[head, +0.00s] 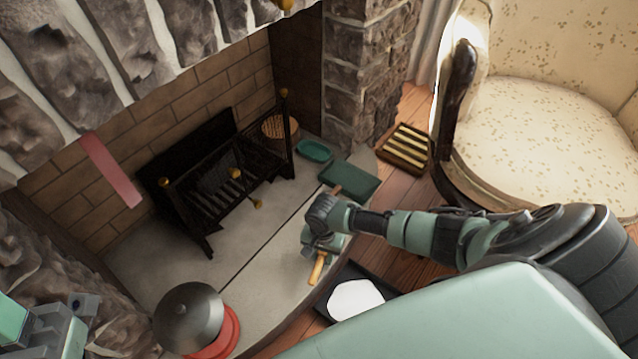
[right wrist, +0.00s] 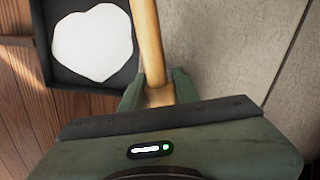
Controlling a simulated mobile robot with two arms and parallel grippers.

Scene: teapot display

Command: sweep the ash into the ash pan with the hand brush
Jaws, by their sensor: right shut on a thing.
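My right gripper (head: 322,240) is low over the front of the stone hearth (head: 255,285). It is shut on a wooden handle (head: 317,270), which I take for the hand brush's. In the right wrist view the handle (right wrist: 149,45) runs up from between the fingers (right wrist: 158,92). The bristles are not clearly visible. A dark shallow pan (right wrist: 103,77), likely the ash pan, lies beside the hearth with a flat white patch (right wrist: 92,45) in it. The pan also shows in the head view (head: 334,316). I cannot make out loose ash. My left gripper (head: 80,302) is partly in view at lower left.
A black fire grate (head: 215,185) stands at the back of the hearth. A grey dome over a red base (head: 190,318) is at its front left. A teal dish (head: 315,151) and dark green block (head: 348,181) are at the right. An armchair (head: 545,110) stands beyond, on the wooden floor.

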